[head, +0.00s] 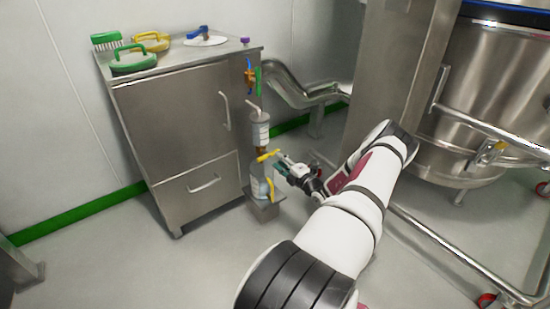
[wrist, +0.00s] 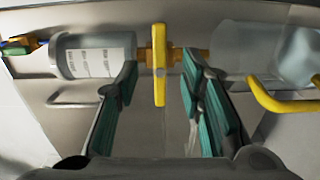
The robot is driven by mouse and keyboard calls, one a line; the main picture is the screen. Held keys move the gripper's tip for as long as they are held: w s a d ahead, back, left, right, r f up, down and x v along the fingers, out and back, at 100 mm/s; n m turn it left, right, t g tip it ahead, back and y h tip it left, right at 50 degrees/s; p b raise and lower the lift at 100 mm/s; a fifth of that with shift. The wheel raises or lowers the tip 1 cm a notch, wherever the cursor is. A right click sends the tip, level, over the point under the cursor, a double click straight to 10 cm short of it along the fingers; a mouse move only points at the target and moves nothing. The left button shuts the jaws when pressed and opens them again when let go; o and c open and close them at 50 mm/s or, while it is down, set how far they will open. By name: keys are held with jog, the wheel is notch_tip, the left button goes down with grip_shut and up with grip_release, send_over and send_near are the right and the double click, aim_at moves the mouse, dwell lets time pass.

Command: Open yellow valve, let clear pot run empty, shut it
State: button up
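The yellow valve (head: 268,156) has a bar handle lying crosswise to the vertical pipe on the cabinet's right side. It also shows in the wrist view (wrist: 159,65). The clear pot (head: 261,130) with a white label is directly above the valve; in the wrist view it is at left (wrist: 95,56). Its liquid level cannot be told. My gripper (head: 284,168) is just right of the valve. In the wrist view my gripper (wrist: 158,76) is open, its teal fingers on either side of the yellow handle, with gaps showing.
A clear jug (head: 258,184) with a yellow handle (wrist: 285,102) stands below the valve on a metal bracket (head: 265,211). Blue and green handles (head: 254,80) sit above the pot. The steel cabinet (head: 185,125) is left; a steel vessel (head: 465,100) is right.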

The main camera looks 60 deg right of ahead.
jog(key=v, duration=0.7)
jog(key=shift+s, duration=0.2)
jog(key=shift+w+a, duration=0.1)
jog(key=shift+a, duration=0.05)
